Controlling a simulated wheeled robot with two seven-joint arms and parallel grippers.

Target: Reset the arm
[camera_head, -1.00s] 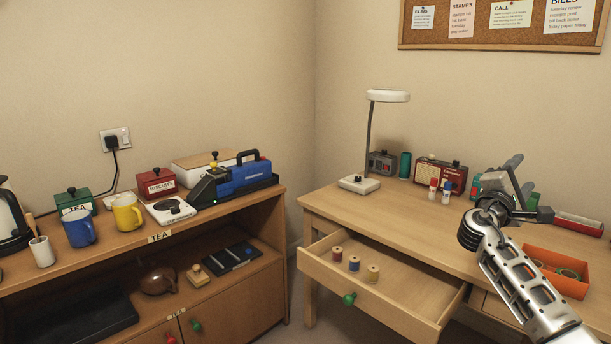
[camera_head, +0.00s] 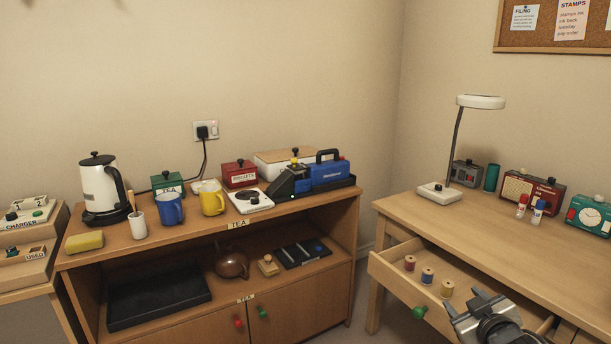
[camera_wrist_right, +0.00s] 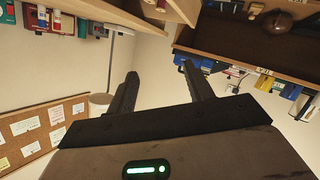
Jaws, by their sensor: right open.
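My right gripper (camera_head: 482,312) is at the lower right of the head view, in front of the open desk drawer (camera_head: 392,284). In the right wrist view its two dark fingers (camera_wrist_right: 163,90) stand apart with nothing between them. That view appears upside down, with the cabinet and desk at the top. My left gripper is not in view.
The desk (camera_head: 470,230) bears a lamp (camera_head: 438,192) and a red radio (camera_head: 532,188). Its drawer holds three thread spools (camera_head: 427,276).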

